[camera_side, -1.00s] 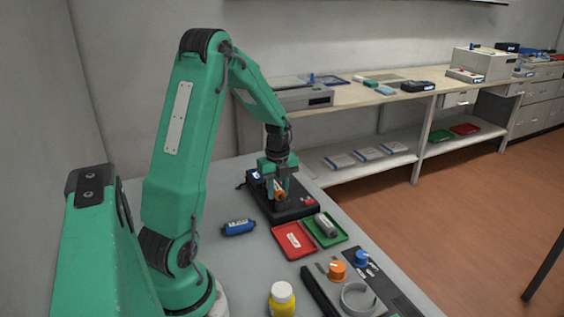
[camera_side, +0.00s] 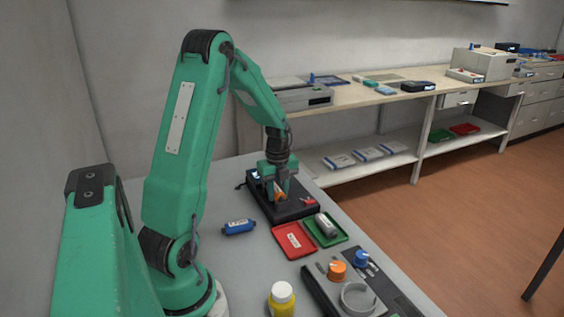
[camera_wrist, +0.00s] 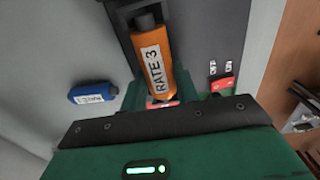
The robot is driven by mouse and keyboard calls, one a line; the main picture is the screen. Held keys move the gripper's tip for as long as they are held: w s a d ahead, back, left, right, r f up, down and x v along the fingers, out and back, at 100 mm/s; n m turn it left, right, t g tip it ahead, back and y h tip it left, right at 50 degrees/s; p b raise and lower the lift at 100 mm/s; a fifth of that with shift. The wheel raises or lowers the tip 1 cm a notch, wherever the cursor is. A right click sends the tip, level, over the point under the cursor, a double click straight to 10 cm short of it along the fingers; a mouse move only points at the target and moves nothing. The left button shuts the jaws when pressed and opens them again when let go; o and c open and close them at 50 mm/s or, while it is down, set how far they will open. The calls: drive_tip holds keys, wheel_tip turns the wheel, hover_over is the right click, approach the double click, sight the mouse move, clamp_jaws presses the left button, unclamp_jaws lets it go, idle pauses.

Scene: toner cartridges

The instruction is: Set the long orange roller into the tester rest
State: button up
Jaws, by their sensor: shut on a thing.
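The long orange roller (camera_wrist: 158,65) has a grey end and a white label reading RATE 3 in the wrist view. In the side view only a small orange part of the roller (camera_side: 279,197) shows between the fingers. My gripper (camera_side: 280,194) is shut on it, over the black tester (camera_side: 290,213). The tester's dark top (camera_wrist: 205,30) lies behind the roller in the wrist view. The fingers hide the rest, and I cannot tell whether the roller touches it.
A blue roller (camera_side: 238,227) lies on the table left of the tester. A yellow bottle (camera_side: 282,299) and a knobbed panel (camera_side: 330,290) stand nearer.

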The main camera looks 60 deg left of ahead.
drive_tip(key=shift+f, duration=0.25)
idle(0.4)
drive_tip(key=o, duration=1.1)
drive_tip(key=shift+r, duration=0.1)
drive_tip(key=shift+r, duration=2.3)
